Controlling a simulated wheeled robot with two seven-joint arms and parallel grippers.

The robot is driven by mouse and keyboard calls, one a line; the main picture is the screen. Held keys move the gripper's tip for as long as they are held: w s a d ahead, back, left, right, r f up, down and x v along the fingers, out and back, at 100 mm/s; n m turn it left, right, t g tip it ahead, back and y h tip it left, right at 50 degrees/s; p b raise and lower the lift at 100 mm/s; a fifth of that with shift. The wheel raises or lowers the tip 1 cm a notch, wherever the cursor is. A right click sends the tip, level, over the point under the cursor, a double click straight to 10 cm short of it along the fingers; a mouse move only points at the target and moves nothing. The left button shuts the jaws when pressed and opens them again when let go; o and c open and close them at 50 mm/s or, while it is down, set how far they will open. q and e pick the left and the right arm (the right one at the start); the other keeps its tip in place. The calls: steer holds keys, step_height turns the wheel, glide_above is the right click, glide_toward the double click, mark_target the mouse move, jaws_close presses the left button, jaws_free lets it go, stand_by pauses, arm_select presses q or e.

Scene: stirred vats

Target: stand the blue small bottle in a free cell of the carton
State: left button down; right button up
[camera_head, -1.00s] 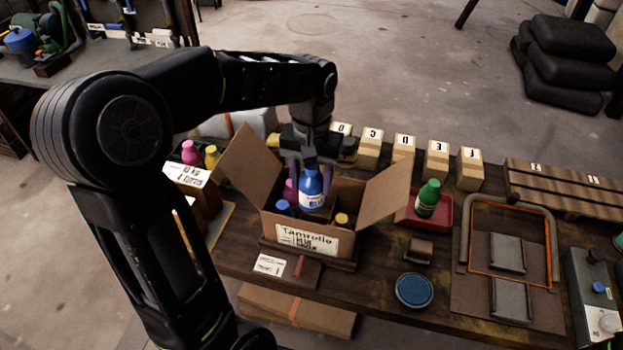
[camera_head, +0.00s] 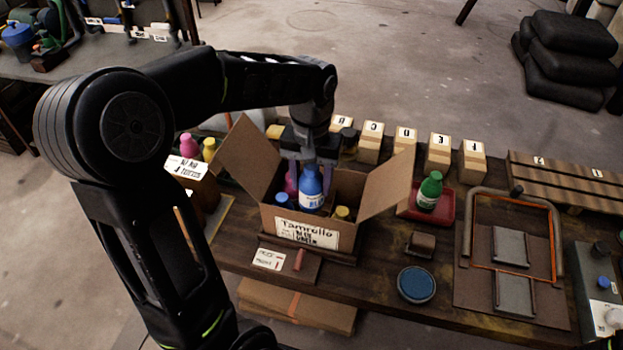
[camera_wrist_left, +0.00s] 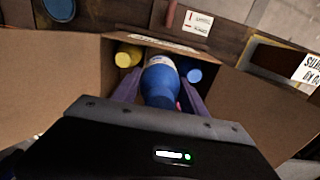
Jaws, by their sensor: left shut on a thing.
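The blue small bottle (camera_head: 312,190) is upright in my left gripper (camera_head: 311,168), which is shut on it. The bottle hangs over the open carton (camera_head: 262,221), its lower part level with the carton's rim. Whether its base touches anything inside is hidden. In the left wrist view the bottle (camera_wrist_left: 160,80) sits between the purple fingers. Inside the carton are another blue bottle (camera_head: 282,199), a yellow-capped bottle (camera_head: 342,213) and a pink bottle (camera_head: 290,184) partly hidden behind the held one. The right gripper is not in view.
The carton's side flaps stand out left (camera_head: 247,157) and right (camera_head: 388,184). A green bottle (camera_head: 430,190) stands in a red tray (camera_head: 446,212) to the right. Lettered boxes (camera_head: 437,152) line the bench's back. A blue round disc (camera_head: 415,284) lies in front.

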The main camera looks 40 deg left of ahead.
arm_select(q)
steer(key=shift+f, duration=0.1)
stand_by(0.3)
steer(key=shift+f+b, duration=0.7)
steer(key=shift+f, duration=0.1)
steer(key=shift+f, duration=0.1)
steer(key=shift+f+b, duration=0.6)
steer(key=shift+f, duration=0.15)
steer(key=c, duration=0.6)
jaws_free()
steer(key=shift+o, duration=0.2)
steer(key=shift+r, duration=0.1)
